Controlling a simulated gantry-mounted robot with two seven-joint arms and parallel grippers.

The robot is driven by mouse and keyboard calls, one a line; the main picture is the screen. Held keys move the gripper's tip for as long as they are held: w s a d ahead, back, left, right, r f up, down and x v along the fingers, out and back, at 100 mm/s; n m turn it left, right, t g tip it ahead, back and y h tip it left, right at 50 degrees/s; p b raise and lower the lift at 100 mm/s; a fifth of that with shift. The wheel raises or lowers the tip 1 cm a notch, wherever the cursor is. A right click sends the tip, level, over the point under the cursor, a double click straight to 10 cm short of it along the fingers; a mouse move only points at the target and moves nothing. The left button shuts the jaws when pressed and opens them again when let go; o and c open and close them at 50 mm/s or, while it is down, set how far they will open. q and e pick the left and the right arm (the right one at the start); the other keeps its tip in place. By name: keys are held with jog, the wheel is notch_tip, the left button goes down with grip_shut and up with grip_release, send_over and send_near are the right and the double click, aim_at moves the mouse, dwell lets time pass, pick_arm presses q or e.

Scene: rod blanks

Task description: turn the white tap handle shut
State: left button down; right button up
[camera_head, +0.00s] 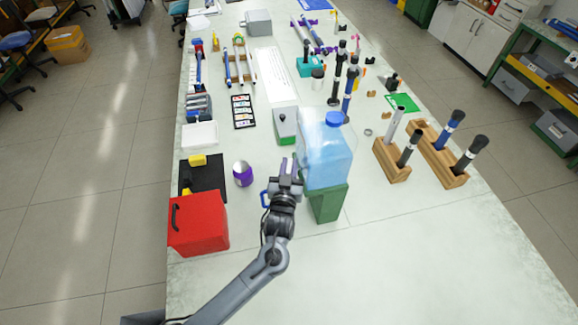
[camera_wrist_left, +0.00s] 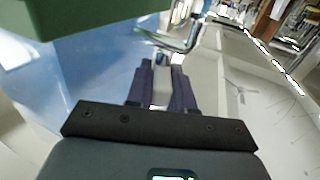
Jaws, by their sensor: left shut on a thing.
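A clear blue water container (camera_head: 327,155) with a blue cap stands on a green stand (camera_head: 328,204) at the front middle of the table. My left gripper (camera_head: 288,168) is at the container's left side. In the left wrist view its purple fingers (camera_wrist_left: 160,85) are closed on the white tap handle (camera_wrist_left: 161,83), which shows as a narrow pale strip between them. A shiny metal part (camera_wrist_left: 181,38) shows just beyond the fingertips. The handle is hidden in the head view, and its exact angle cannot be told. My right gripper is not in view.
A red box (camera_head: 198,222), a dark mat (camera_head: 208,176) and a purple-and-white cup (camera_head: 242,174) are to the left. Wooden holders (camera_head: 392,160) with brushes are to the right. The table's front right is clear.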

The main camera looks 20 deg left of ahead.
pick_arm(q)
jog(key=c, duration=1.4)
grip_release()
jog(key=shift+o, duration=0.2)
jog(key=shift+s, duration=0.1)
jog(key=v, duration=1)
jog(key=shift+s, duration=0.3)
jog(key=shift+d, duration=0.1)
